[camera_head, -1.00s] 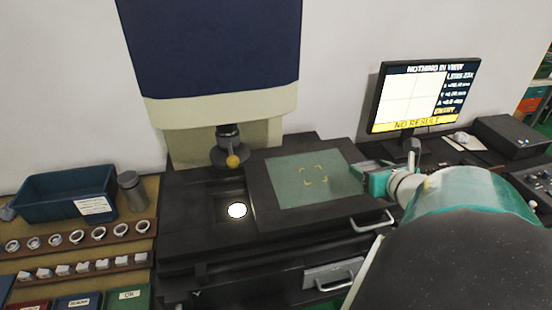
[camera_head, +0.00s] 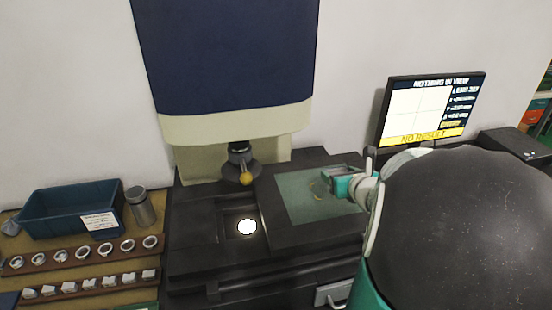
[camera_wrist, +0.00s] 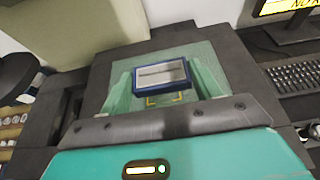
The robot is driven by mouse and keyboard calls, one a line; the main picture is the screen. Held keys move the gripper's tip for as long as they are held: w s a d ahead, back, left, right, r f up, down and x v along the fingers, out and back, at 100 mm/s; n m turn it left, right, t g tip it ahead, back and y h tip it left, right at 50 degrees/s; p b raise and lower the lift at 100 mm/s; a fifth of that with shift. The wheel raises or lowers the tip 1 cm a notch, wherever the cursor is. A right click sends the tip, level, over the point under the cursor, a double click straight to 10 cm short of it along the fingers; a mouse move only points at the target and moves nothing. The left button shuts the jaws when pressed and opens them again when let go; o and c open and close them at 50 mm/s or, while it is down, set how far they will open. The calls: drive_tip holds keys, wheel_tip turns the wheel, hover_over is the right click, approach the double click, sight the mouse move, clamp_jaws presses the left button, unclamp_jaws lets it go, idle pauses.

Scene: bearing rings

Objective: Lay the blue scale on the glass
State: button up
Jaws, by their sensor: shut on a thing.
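The blue scale (camera_wrist: 163,76), a small flat piece with a blue frame and pale face, is between the fingers of my gripper (camera_wrist: 165,82) in the wrist view. My gripper is shut on it. The glass (camera_wrist: 140,62) is a green pane in a dark frame, with yellow corner marks partly hidden behind the scale. In the head view my gripper (camera_head: 334,182) is over the right part of the glass (camera_head: 295,200). The scale is hard to make out there, and I cannot tell how high it is above the glass.
A monitor (camera_head: 425,110) reads "NOTHING IN VIEW". A blue bin (camera_head: 70,212), metal cup (camera_head: 140,207) and racks of rings (camera_head: 85,252) stand at the left.

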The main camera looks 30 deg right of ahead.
hover_over(326, 195)
wheel_tip(326, 195, down, 5)
drive_tip(key=shift+s+r, duration=0.1)
drive_tip(key=shift+w+f, duration=0.2)
drive_tip(key=shift+f, duration=1.5)
drive_tip(key=shift+f, duration=0.15)
drive_tip(key=o, duration=1)
drive_tip(key=shift+s+r, duration=0.1)
drive_tip(key=shift+r, duration=0.15)
